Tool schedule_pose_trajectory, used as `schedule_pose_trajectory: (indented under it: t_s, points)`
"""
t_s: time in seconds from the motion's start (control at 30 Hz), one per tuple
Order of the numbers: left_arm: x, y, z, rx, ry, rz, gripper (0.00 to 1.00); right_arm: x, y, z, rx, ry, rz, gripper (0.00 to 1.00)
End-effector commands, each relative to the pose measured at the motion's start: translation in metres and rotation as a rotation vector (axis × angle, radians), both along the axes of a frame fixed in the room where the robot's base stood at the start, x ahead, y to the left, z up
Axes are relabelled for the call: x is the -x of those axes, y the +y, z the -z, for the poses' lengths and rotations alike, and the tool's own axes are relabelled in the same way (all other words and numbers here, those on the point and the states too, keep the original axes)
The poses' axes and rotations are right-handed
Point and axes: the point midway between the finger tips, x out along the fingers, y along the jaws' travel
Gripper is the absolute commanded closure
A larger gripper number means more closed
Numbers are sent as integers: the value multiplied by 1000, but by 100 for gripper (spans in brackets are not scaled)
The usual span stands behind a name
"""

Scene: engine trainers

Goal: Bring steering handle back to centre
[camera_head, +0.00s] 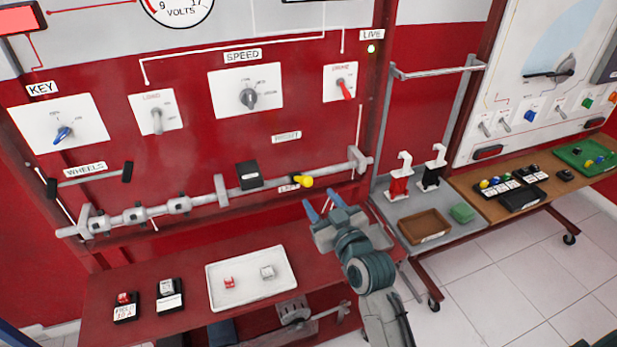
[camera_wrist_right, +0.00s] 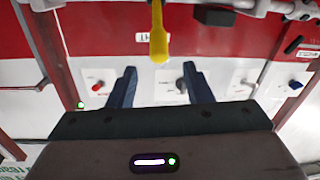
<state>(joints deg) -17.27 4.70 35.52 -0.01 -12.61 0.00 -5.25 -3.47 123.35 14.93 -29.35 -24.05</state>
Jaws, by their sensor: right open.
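The steering handle has a yellow grip (camera_head: 303,181) and sticks out from the grey horizontal shaft on the red panel. It lies between the RIGHT label (camera_head: 287,137) above and the mostly hidden LEFT label (camera_head: 289,187). In the right wrist view, which is upside down, the yellow grip (camera_wrist_right: 158,42) shows beyond the fingertips, lined up with the gap between them. My right gripper (camera_head: 322,205) is open and empty, just below the yellow grip in the head view; its blue fingers (camera_wrist_right: 162,85) appear apart from the grip. My left gripper is not in view.
Below are a red shelf with a white tray (camera_head: 251,279) and small labelled blocks.

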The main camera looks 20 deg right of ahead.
Motion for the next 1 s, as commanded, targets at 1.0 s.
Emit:
schedule_pose_trajectory:
  t_s: [1.0]
  points:
    - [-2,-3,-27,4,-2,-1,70,-81,10,0,-1,1,1,88]
